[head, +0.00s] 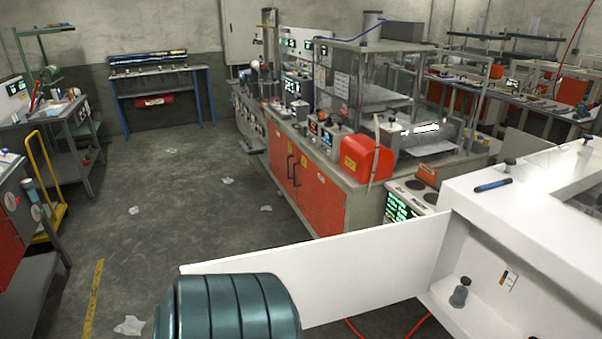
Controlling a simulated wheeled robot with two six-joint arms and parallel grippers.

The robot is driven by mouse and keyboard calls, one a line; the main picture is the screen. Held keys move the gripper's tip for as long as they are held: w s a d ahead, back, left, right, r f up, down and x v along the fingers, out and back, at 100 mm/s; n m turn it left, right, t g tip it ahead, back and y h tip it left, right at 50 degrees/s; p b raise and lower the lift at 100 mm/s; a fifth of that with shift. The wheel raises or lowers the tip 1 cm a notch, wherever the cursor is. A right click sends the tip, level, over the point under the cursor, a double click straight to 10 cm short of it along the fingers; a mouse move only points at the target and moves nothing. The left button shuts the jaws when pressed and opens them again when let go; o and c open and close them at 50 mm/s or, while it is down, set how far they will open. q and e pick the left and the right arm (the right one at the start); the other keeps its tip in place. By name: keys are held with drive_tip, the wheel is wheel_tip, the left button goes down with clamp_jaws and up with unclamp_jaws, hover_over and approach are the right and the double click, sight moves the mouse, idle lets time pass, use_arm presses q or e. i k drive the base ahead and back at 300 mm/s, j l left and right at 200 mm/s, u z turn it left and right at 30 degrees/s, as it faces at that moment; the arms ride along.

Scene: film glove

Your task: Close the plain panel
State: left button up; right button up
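The plain panel (330,268) is a flat white panel standing out to the left from a white cabinet (545,225) at the right of the head view. It stands open, at a wide angle to the cabinet, with its right end meeting the cabinet's near left corner. Its lower left part is hidden behind a rounded form in front. The cabinet's inside shows at the lower right, with a small grey knob-like object (460,292) in it. Neither of my grippers is in view.
A blue pen-like object (493,186) and a small dark knob (508,165) are on the cabinet top. A bench with red doors (312,189) stands behind the panel. Red cables (418,325) lie below it. Grey floor (180,200) is mostly free at the left, with scattered scraps.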

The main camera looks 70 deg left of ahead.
sight(329, 280)
drive_tip(key=k+j, duration=0.3)
drive_tip(key=j, duration=0.25)
drive_tip(key=k+j+z, duration=0.1)
drive_tip(key=k+j, duration=0.25)
drive_tip(key=j, duration=0.15)
drive_tip(key=k+j+z, duration=0.1)
drive_tip(key=k+j, duration=0.2)
drive_tip(key=j, duration=0.25)
drive_tip(key=k+j, duration=0.35)
drive_tip(key=j+z, duration=0.05)
drive_tip(key=j, duration=0.1)
